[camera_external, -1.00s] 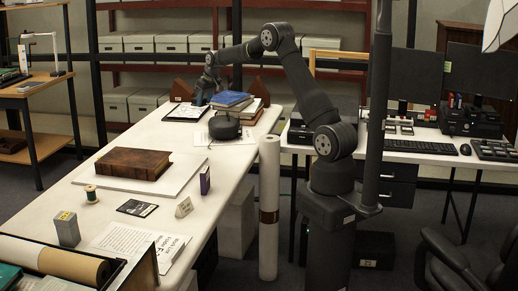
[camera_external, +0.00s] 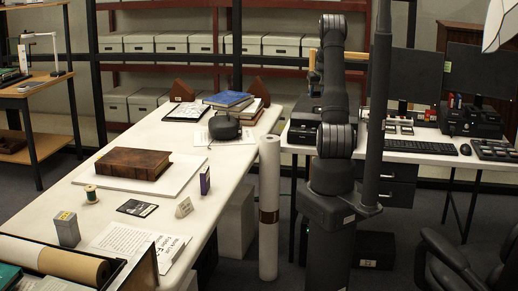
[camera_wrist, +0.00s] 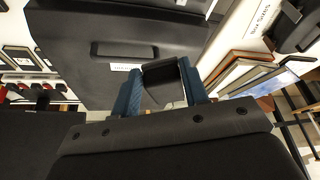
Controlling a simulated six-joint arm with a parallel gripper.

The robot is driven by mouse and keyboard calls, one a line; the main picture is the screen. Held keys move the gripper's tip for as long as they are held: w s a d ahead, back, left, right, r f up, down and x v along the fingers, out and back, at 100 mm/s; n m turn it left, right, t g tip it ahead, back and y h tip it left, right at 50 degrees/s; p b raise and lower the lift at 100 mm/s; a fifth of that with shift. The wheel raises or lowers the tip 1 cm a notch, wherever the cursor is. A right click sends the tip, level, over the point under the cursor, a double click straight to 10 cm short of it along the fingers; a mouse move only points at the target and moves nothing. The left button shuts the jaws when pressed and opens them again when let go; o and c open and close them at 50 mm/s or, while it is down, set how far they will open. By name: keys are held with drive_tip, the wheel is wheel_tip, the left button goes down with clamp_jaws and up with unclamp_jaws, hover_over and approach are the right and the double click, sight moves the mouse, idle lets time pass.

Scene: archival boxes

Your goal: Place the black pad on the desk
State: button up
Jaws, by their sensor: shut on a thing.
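In the wrist view, my gripper (camera_wrist: 160,90) has blue-lined fingers closed on a small black pad (camera_wrist: 162,74). The pad stands between the fingertips, its lower part pale or reflecting light. A large dark box with a white label (camera_wrist: 110,45) lies beyond it; I cannot tell whether they touch. The gripper and pad are hidden there behind the arm.
The desk bears a keyboard (camera_external: 437,148), a mouse (camera_external: 465,149) and black devices (camera_external: 468,120). The long white table (camera_external: 60,205) at left holds a brown book (camera_external: 134,163), a blue book (camera_external: 228,99) and a dark rounded object (camera_external: 224,127). A tall white roll (camera_external: 269,205) stands between them.

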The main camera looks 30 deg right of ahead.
drive_tip(key=s+d+m+h, duration=0.1)
drive_tip(key=s+d+m, duration=0.1)
drive_tip(key=s+d, duration=0.65)
drive_tip(key=s+d+m+g, duration=0.1)
drive_tip(key=s+d, duration=0.4)
drive_tip(key=s, duration=0.6)
drive_tip(key=s+d+m+h, duration=0.1)
drive_tip(key=s+d+m, duration=0.1)
drive_tip(key=s+d, duration=0.65)
wheel_tip(320, 180, down, 11)
drive_tip(key=s+a, duration=0.1)
drive_tip(key=a, duration=0.1)
drive_tip(key=w+f, duration=0.2)
drive_tip(key=w, duration=0.1)
drive_tip(key=w+f, duration=0.2)
drive_tip(key=w, duration=0.2)
drive_tip(key=w+f, duration=0.3)
drive_tip(key=w, duration=0.1)
drive_tip(key=shift+a, duration=0.4)
drive_tip(key=shift+w+f, duration=0.15)
drive_tip(key=shift+f, duration=1.95)
drive_tip(key=shift+f, duration=0.15)
drive_tip(key=o, duration=1)
drive_tip(key=shift+c, duration=0.2)
